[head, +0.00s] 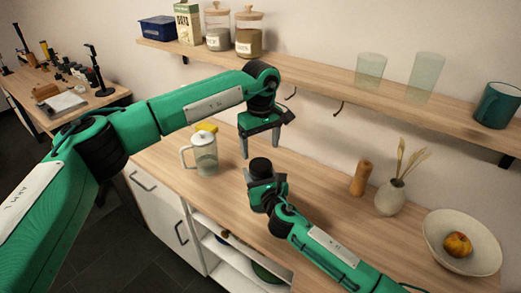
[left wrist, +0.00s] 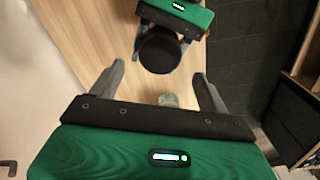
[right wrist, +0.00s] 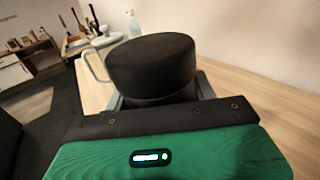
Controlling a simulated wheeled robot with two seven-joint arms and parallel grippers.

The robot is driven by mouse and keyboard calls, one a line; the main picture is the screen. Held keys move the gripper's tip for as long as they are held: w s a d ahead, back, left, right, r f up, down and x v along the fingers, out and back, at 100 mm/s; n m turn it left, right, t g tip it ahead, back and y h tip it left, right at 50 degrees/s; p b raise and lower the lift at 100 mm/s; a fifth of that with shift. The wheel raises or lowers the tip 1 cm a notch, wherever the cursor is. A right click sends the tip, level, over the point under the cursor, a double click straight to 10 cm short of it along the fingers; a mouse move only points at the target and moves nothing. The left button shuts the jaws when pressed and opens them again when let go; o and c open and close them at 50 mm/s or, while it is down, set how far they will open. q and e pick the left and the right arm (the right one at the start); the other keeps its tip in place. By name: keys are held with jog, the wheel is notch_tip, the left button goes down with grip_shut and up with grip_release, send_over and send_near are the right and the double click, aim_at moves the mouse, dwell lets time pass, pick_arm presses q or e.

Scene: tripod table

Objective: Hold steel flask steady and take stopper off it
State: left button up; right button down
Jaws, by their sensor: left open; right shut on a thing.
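The flask's black stopper (head: 260,166) sits on top of the upright flask, whose body is mostly hidden by my right gripper (head: 264,190). My right gripper is shut around the flask just below the stopper. In the right wrist view the stopper (right wrist: 150,62) rises large above the fingers, with only a dark strip of flask under it. My left gripper (head: 260,149) is open and points down, a little above and behind the stopper. In the left wrist view the stopper (left wrist: 159,50) shows beyond the open fingertips, roughly between them, and nothing is gripped.
A glass pitcher (head: 204,154) stands left on the counter, with a yellow thing (head: 206,128) behind it. A wooden mill (head: 361,178), a vase (head: 390,198) and a bowl (head: 461,238) with fruit stand right. A wall shelf (head: 310,74) with jars and cups runs above.

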aim_at(260, 164)
pick_arm(q)
notch_tip(260, 164, down, 8)
jog(key=shift+r, duration=0.1)
dwell(0.4)
jog(key=c, duration=1)
jog(key=shift+n, duration=1.6)
jog(key=o, duration=1.1)
